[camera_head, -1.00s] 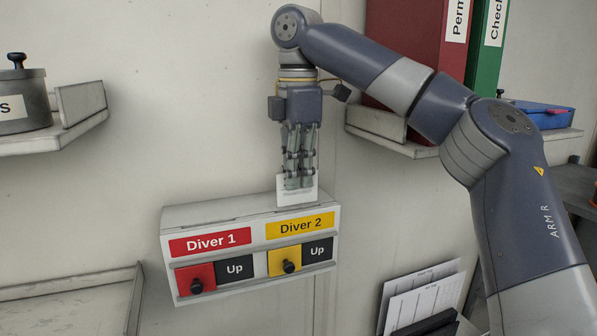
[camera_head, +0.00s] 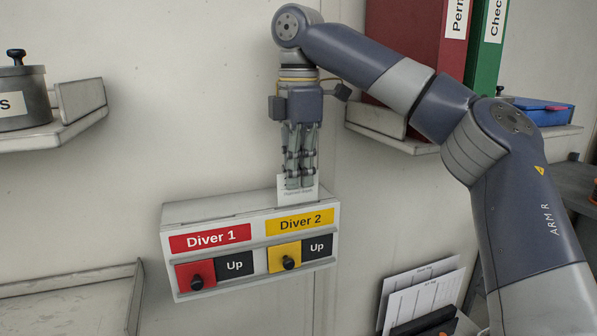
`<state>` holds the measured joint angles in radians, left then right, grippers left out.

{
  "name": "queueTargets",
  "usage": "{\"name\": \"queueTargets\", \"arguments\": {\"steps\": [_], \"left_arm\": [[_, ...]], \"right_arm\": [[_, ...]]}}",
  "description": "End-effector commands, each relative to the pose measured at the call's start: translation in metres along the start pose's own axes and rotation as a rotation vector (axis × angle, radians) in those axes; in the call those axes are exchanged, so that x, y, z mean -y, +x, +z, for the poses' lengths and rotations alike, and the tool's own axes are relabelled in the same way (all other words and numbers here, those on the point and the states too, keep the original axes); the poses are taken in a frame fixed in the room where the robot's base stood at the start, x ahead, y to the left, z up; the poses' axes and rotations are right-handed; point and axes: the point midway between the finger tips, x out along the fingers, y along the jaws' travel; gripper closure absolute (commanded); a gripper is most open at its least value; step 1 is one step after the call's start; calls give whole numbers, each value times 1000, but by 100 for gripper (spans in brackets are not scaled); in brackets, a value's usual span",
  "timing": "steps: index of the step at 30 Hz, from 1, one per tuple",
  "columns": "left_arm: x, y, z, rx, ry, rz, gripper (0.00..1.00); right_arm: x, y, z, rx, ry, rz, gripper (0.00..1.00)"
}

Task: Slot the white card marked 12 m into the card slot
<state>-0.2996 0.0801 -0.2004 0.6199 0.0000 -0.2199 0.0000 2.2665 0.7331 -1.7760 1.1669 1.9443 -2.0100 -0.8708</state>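The white card (camera_head: 298,194) stands upright at the top of the wall panel box (camera_head: 210,210), above the yellow Diver 2 label (camera_head: 300,222). Its upper part is behind my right gripper's fingers and its marking is too small to read. My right gripper (camera_head: 299,186) points straight down and its fingers are closed together on the card. The card's lower edge meets the box top; I cannot tell whether it is inside a slot. A dark slot line shows on the box top above the red Diver 1 label (camera_head: 210,238). My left gripper is not in view.
The panel front has a red slider (camera_head: 195,275) and a yellow slider (camera_head: 284,257), each beside a black "Up" plate. Shelves hold a grey pot (camera_head: 24,98) at left and red and green binders (camera_head: 487,45) at right. A card rack (camera_head: 420,300) is at lower right.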

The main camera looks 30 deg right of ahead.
Motion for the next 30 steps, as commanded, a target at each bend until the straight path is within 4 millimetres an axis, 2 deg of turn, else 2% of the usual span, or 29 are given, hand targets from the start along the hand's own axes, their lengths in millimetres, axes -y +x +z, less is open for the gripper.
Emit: {"name": "queueTargets", "arguments": {"steps": [18, 30], "left_arm": [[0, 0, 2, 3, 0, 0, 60], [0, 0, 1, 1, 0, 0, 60]], "right_arm": [[0, 12, 0, 0, 1, 0, 100], [0, 12, 0, 0, 0, 0, 100]]}}
